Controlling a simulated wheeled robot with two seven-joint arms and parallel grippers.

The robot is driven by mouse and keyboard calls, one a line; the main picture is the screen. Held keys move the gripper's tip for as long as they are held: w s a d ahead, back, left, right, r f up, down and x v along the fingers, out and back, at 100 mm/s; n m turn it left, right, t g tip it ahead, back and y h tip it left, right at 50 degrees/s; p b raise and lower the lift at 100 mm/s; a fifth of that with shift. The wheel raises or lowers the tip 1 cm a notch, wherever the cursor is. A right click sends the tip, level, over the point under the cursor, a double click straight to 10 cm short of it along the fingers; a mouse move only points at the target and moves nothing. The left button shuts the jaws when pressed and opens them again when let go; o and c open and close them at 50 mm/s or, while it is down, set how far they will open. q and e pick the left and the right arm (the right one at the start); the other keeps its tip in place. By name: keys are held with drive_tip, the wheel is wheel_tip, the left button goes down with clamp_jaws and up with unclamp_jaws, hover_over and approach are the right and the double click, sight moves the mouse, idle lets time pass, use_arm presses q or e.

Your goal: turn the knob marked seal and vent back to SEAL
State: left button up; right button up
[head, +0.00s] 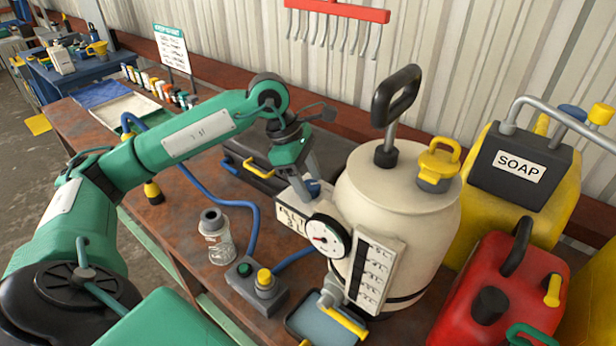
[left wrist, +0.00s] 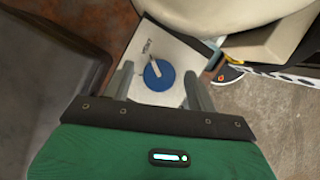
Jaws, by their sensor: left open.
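The knob (left wrist: 160,80) is a round blue cap with a white pointer, on a white plate (left wrist: 178,44). In the left wrist view the pointer aims up and slightly left, toward the word VENT (left wrist: 147,46). I cannot see a SEAL mark. In the head view the knob (head: 313,188) sits on a pale box beside a cream tank (head: 395,200), partly hidden by my gripper. My left gripper (head: 303,180) is open above the box, its fingers on both sides of the knob. I cannot tell whether they touch it. My right gripper is not in view.
A pressure gauge (head: 327,236) and a white labelled strip (head: 370,270) are on the tank's front. A dark case (head: 262,172), a clear bottle (head: 216,240) and a button box (head: 256,287) are nearby. Yellow (head: 545,180) and red (head: 495,290) cans stand right.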

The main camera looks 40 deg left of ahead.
use_arm(q)
drive_tip(key=shift+c, duration=0.4)
drive_tip(key=c, duration=0.7)
drive_tip(key=shift+c, duration=1)
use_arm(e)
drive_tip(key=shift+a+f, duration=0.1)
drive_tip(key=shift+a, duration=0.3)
